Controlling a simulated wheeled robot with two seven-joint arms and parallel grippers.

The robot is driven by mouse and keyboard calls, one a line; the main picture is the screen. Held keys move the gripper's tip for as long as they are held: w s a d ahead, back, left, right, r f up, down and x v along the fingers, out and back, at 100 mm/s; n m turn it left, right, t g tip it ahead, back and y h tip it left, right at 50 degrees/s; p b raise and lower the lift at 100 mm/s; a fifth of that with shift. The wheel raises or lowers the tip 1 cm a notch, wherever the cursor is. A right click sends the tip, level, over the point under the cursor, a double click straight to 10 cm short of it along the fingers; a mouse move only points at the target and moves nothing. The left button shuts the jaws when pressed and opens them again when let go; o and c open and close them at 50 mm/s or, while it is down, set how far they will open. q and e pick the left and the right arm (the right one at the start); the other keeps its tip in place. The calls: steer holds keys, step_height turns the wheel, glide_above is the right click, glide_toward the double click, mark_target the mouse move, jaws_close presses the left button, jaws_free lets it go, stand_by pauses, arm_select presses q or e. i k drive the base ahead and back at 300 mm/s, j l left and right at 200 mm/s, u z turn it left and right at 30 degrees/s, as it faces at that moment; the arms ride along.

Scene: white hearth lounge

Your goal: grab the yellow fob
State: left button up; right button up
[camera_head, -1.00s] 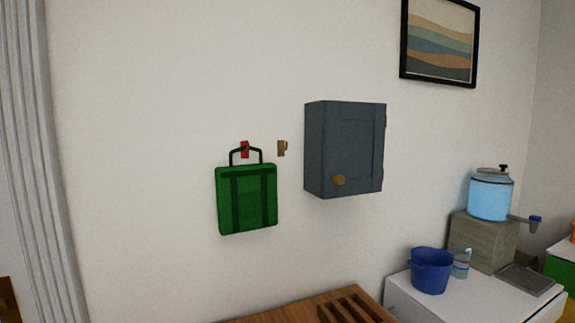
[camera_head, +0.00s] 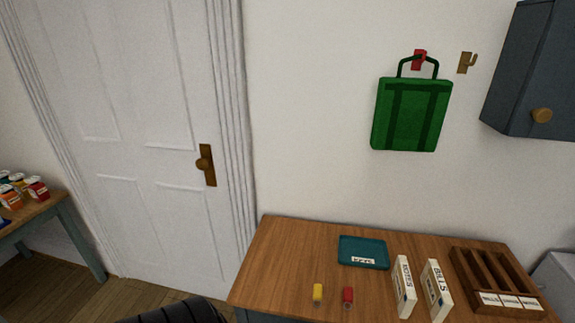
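The yellow fob (camera_head: 318,292) lies on the wooden table (camera_head: 290,250) near its front left part. A red fob (camera_head: 348,295) is just to its right, a small gap apart. A teal tray (camera_head: 362,251) with a label on its front is behind them. Neither of my grippers shows. A black ribbed part at the bottom edge seems to be my own arm, left of the table.
Two white labelled boxes (camera_head: 404,285) stand right of the fobs, with a dark wooden slotted rack (camera_head: 490,280) beyond. A green bag (camera_head: 411,113) hangs on the wall above. A closed white door (camera_head: 150,120) is at left. The table's left part is clear.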

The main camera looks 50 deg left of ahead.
mark_target(317, 289)
steer(key=u, duration=1.35)
